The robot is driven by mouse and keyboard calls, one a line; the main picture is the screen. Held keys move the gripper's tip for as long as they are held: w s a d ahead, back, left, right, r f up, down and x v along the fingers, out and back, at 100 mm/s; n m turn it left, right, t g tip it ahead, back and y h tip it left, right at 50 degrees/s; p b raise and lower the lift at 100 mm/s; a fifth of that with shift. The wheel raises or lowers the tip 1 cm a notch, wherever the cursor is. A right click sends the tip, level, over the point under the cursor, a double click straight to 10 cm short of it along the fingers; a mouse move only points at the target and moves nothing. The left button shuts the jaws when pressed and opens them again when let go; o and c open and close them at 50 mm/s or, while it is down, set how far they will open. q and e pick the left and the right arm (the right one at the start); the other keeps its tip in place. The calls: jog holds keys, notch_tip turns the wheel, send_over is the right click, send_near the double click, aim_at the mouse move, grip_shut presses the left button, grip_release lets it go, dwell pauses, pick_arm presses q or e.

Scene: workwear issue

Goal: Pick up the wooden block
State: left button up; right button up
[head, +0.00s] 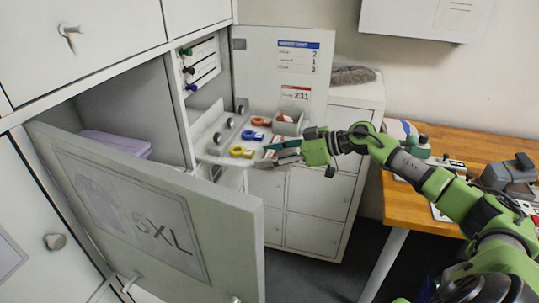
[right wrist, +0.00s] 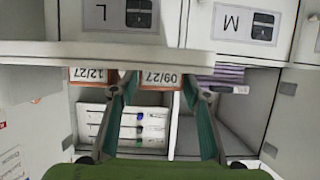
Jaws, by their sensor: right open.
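I cannot make out a wooden block in either view. My right gripper (head: 282,152) reaches in from the right, its fingers over the front right part of a small pull-out shelf in the open cabinet. My left gripper is not in view.
A yellow tape roll (head: 241,152), a blue one (head: 252,135) and a red one (head: 261,121) lie near the gripper. An open door marked 5XL (head: 150,215) stands in front at left. A wooden table (head: 470,145) stands at right.

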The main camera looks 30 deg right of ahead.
jog(key=c, duration=0.7)
